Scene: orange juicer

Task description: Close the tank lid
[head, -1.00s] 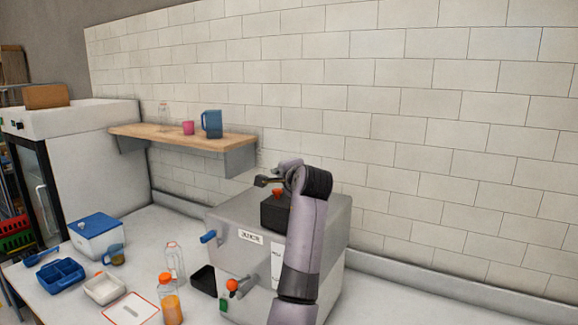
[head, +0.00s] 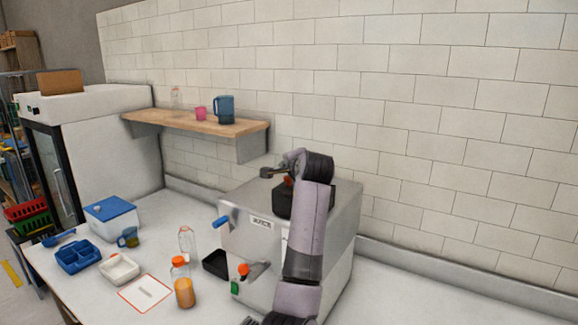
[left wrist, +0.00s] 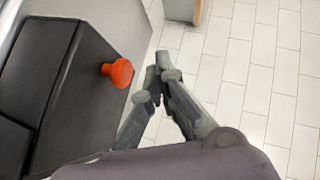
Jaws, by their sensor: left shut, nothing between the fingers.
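The tank lid (head: 283,203) is a black box-like cover with an orange knob (head: 288,182), on top of the grey metal juicer (head: 345,200). My arm hides part of it. In the left wrist view the lid (left wrist: 60,75) fills the left side, with its knob (left wrist: 117,72) standing out toward the fingers. I cannot tell whether the lid is fully down. My left gripper (head: 266,172) is shut and empty, just above and left of the knob in the head view. In the left wrist view its fingers (left wrist: 157,75) are right of the knob, apart from it. My right gripper is not in view.
A wooden shelf (head: 190,124) with a blue jug (head: 224,108) and a pink cup juts from the tiled wall behind. A juice bottle (head: 183,285), a white tray (head: 119,269), a blue-lidded box (head: 110,218) and a black tray stand on the counter left of the juicer.

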